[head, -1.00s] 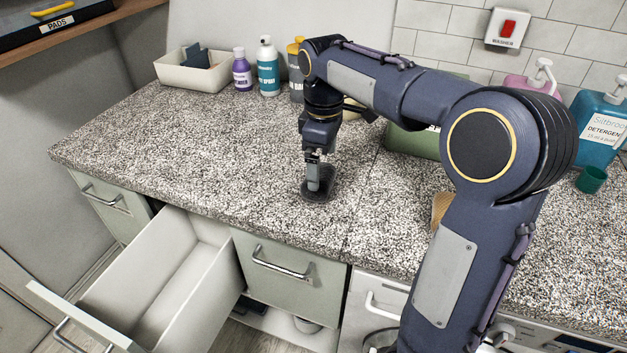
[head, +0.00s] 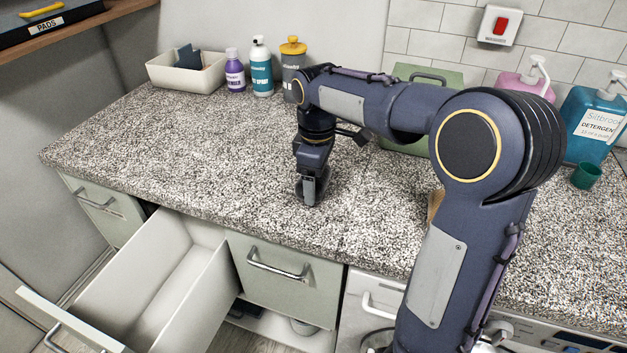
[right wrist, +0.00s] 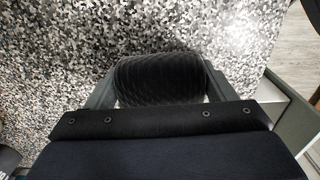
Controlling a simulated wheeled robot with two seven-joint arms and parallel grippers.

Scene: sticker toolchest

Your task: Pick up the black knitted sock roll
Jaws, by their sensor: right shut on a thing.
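The black knitted sock roll (right wrist: 160,78) lies between the two fingers of my right gripper (right wrist: 158,85) in the right wrist view, with ribbed dark fabric showing. The right gripper is shut on it, with a finger against each side. In the head view my right gripper (head: 311,198) points down at the speckled worktop near its front edge. There the sock roll is mostly hidden by the gripper, and I cannot tell whether it still touches the worktop. My left gripper is not in view.
An open, empty drawer (head: 205,262) sticks out below the worktop (head: 200,150) at left. A cream bin (head: 165,75), a purple bottle (head: 235,75), a teal can (head: 262,75) and a grey bottle (head: 292,62) stand at the back. A green box (head: 436,80) and detergent bottles (head: 596,125) stand right.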

